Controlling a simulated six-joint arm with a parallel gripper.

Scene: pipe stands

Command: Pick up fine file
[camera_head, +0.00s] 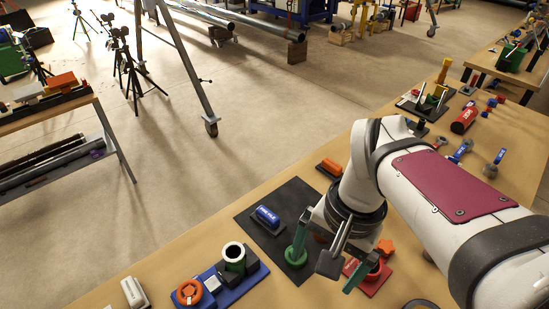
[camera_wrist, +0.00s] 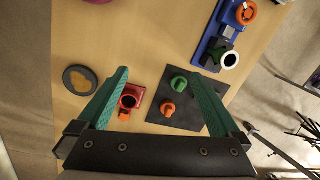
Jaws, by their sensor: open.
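The fine file (camera_head: 267,215) shows as a short blue piece with white lettering. It lies on a black mat (camera_head: 262,239), left of my gripper in the head view. My gripper (camera_head: 323,273) is open, its two green fingers spread wide above the table, right of the file and apart from it. In the wrist view, my gripper (camera_wrist: 158,75) has nothing between its fingers touching them. The mat (camera_wrist: 185,122) shows there partly behind the right finger. I cannot make out the file in that view.
A green knob (camera_head: 295,257) stands on the mat near my gripper. A red block (camera_head: 371,281) is close to the other finger. A blue tray (camera_head: 225,290) with an orange ring (camera_head: 189,292) lies left of the mat. A dark disc (camera_wrist: 80,79) lies left in the wrist view.

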